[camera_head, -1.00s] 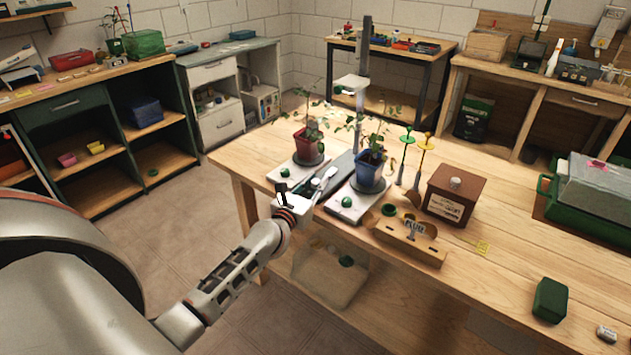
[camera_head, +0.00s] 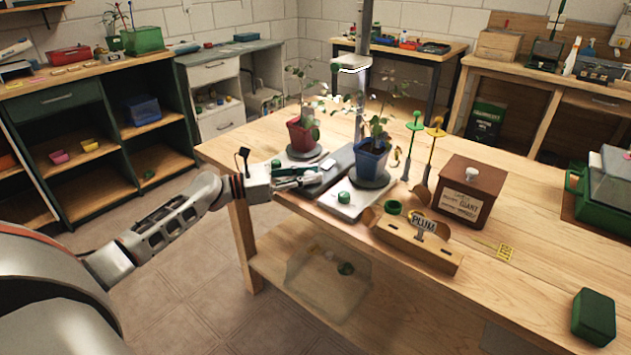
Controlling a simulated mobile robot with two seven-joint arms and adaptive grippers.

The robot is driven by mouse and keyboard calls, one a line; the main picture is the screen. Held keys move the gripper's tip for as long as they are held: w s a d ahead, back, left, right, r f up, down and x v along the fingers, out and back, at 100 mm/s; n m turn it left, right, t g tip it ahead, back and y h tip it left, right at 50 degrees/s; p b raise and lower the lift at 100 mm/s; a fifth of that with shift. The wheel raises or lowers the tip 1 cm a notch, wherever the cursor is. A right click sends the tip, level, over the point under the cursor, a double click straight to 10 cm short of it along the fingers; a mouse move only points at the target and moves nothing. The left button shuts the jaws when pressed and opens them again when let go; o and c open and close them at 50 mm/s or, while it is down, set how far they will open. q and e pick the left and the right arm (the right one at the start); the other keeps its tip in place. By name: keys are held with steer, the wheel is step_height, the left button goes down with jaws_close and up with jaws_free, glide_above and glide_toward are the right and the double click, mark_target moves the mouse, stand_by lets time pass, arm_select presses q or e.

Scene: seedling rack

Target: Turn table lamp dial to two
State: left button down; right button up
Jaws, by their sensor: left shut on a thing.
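The table lamp has a tall grey post (camera_head: 362,105) and a lit head (camera_head: 350,66) above two potted plants. Its long dark grey base (camera_head: 343,158) runs forward between two white plates. My left gripper (camera_head: 316,176) reaches in from the left over the near end of this base and is shut. Its fingertips are at the place of the dial, which they hide, so I cannot read its setting. My right gripper is not in view.
A red pot (camera_head: 302,137) and a blue pot (camera_head: 371,158) stand close behind the gripper. Green knobs sit on the white plates (camera_head: 350,206). A wooden PLUM holder (camera_head: 420,245) and a brown box (camera_head: 470,190) stand to the right. The front right tabletop is mostly clear.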

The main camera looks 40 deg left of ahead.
arm_select(q)
steer(key=shift+f+m+g+h+b, duration=0.1)
steer(key=shift+m+g+h+b, duration=0.3)
steer(key=shift+h+b, duration=0.1)
steer(key=c, duration=1.8)
jaws_free()
steer(key=shift+s+a, duration=0.1)
steer(key=v, duration=1.1)
steer(key=shift+s+a, duration=0.25)
steer(key=shift+s, duration=0.05)
